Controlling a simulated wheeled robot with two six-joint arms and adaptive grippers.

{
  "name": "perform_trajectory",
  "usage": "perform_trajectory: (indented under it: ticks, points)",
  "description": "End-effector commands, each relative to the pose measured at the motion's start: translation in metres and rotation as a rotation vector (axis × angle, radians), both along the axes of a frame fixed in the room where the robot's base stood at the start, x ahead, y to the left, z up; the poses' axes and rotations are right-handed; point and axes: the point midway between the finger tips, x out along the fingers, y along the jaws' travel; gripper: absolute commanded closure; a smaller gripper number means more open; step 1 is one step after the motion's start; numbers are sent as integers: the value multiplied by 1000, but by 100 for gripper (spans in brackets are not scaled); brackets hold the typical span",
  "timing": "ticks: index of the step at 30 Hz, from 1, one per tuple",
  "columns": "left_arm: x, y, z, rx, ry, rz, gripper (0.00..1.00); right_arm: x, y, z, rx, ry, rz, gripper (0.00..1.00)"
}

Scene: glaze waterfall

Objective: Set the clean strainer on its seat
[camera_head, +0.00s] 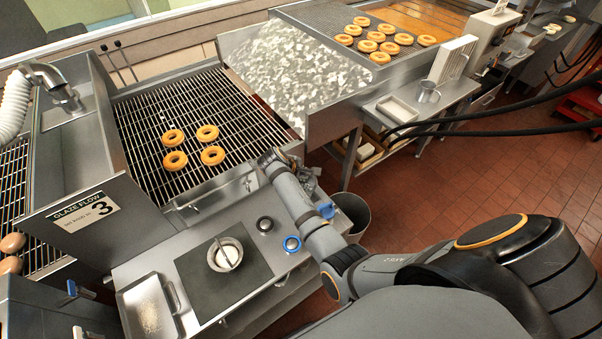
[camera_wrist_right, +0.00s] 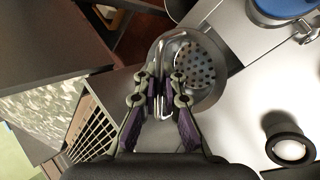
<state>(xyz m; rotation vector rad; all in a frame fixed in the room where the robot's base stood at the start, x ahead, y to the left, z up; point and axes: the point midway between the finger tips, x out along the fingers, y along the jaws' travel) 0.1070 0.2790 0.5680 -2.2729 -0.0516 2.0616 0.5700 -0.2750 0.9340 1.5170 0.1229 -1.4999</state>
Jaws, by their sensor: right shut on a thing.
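My right gripper (camera_wrist_right: 160,88) is shut on a metal strainer (camera_wrist_right: 196,64) with a round perforated face, gripped by its bright wire-like part. The strainer is held up in front of the fingertips, and a grey rounded rim shows around it; I cannot tell whether the two touch. In the head view my right gripper (camera_head: 268,160) is at the front right corner of the wire conveyor, seen from behind. A bit of grey metal beside it may be the strainer, mostly hidden by my arm. I cannot identify the seat for certain. My left gripper is out of view.
Several doughnuts lie on the wire conveyor (camera_head: 220,105). A bin (camera_head: 356,206) stands beside the counter.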

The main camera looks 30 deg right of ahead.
Motion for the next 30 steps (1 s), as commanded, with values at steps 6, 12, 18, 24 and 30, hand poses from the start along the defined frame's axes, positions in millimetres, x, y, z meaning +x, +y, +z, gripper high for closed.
perform_trajectory:
  ticks: [6, 12, 18, 24, 30]
  points:
    - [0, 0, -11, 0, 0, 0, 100, 0, 0, -9, 0, 0, 0, 100]
    - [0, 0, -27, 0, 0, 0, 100, 0, 0, -22, 0, 0, 0, 100]
    - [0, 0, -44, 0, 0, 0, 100, 0, 0, -35, 0, 0, 0, 100]
    - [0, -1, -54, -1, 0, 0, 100, 0, 0, -46, 0, 2, 0, 100]
    - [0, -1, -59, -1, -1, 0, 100, 0, 0, -63, -1, 1, 0, 100]
